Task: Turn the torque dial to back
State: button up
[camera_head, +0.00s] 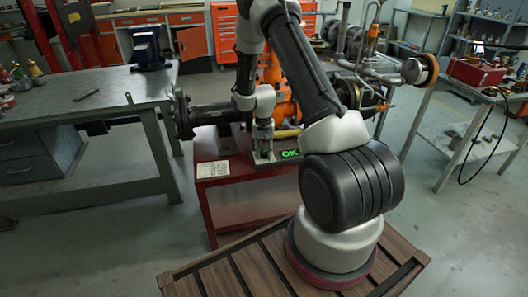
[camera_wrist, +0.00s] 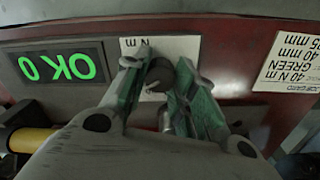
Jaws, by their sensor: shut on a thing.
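The torque dial (camera_wrist: 158,75) is a small dark round knob with a light mark, in front of a white label (camera_wrist: 180,48) lettered "N m". My gripper (camera_wrist: 160,68) is shut on the dial, one green-grey finger on each side of it. In the head view my gripper (camera_head: 263,143) points down at the front of the red stand, just left of the green display. The dial itself is hidden there by the gripper. Where the dial's mark points against the label is hard to tell.
A lit green display (camera_wrist: 60,66) reads "OK 0" upside down in the wrist view. A white card with printed settings (camera_wrist: 288,62) lies to its right. The red stand (camera_head: 235,190) carries an orange valve body (camera_head: 275,85). A grey workbench (camera_head: 80,105) stands left.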

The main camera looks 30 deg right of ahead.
aim_at(263, 151)
jog(key=shift+m, duration=0.8)
jog(key=o, duration=1)
jog(key=shift+o, duration=0.2)
notch_tip(263, 151, up, 12)
jog(key=shift+w+a, duration=0.1)
